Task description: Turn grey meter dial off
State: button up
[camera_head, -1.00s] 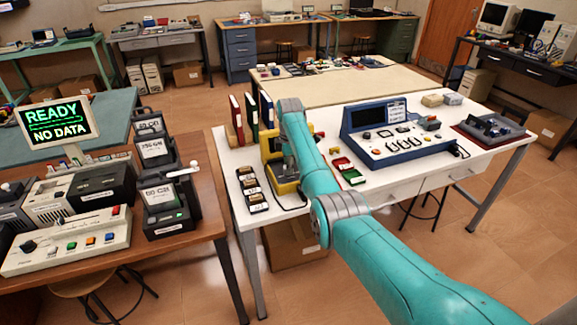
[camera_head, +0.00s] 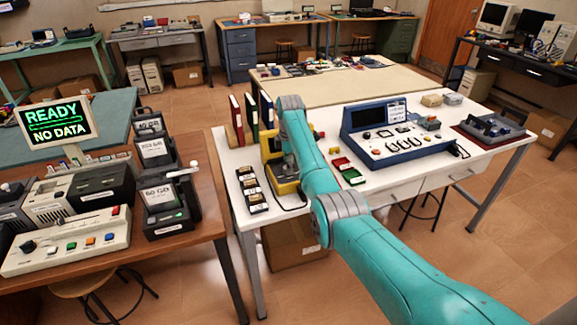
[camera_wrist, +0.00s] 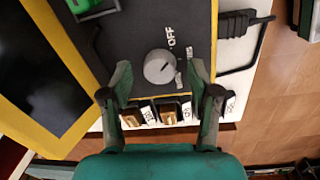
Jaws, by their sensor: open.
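The grey dial (camera_wrist: 159,67) is a round knob on the dark face of the yellow meter (camera_wrist: 65,146), seen in the wrist view. White "OFF" lettering (camera_wrist: 171,36) is printed beside it, with another small label at its lower right. The dial's pointer mark is too small to read surely. My gripper (camera_wrist: 158,76) is open, with one finger on each side of the dial; I cannot tell whether either touches it. In the head view the yellow meter (camera_head: 283,187) stands on the white table, partly hidden by my arm.
Several small labelled components (camera_head: 254,196) lie left of the meter. Upright books (camera_head: 237,120) stand behind it. Red and green trays (camera_head: 348,171) and a blue console (camera_head: 390,140) are to its right. A black cable or handle (camera_wrist: 247,45) is beside the meter.

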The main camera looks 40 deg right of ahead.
notch_tip(320, 180, up, 11)
jog(key=shift+s+a, duration=0.15)
jog(key=shift+s, duration=0.15)
dwell(0.5)
